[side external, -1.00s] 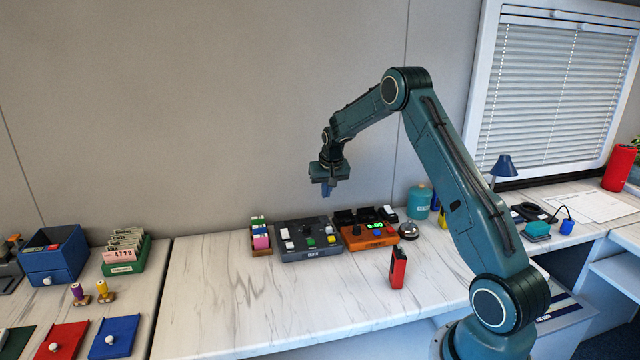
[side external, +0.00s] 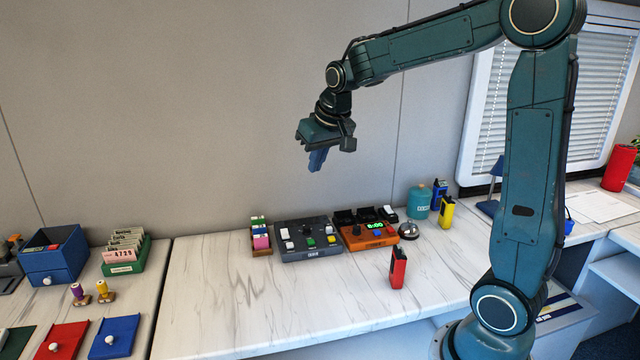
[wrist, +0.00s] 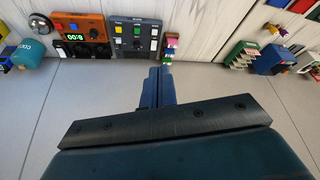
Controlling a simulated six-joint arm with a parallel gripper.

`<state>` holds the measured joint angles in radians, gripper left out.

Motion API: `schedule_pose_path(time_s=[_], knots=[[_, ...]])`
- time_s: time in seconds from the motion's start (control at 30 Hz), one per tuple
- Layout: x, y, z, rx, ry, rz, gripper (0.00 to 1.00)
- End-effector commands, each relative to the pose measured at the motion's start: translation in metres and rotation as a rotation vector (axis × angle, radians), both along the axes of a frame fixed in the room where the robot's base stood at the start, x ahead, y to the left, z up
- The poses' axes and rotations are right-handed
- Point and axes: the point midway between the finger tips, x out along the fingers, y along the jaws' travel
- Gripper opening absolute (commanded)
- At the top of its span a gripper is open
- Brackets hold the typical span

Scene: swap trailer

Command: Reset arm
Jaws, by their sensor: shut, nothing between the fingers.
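My gripper (side external: 317,159) hangs in the air well above the back of the marble counter (side external: 215,310), in front of the grey wall. Its blue fingers are together with nothing between them. In the wrist view the closed fingers (wrist: 158,88) point toward the counter. My arm is raised, with its elbow high at the upper right of the side view. The gripper touches nothing.
A red walkie-talkie-like device (side external: 398,268) stands nearer the front. A teal canister (side external: 419,203), bell (side external: 408,231) and yellow device (side external: 446,212) stand right. The counter's front left is clear.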

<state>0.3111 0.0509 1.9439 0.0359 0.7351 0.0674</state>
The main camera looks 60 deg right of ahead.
Motion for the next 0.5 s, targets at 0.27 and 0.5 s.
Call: schedule_pose_path(time_s=[0.27, 0.5], knots=[[-0.058, 0.053, 0.025, -0.009, -0.025, 0.112, 0.00], [-0.111, 0.088, 0.031, -0.016, -0.041, 0.203, 0.00]])
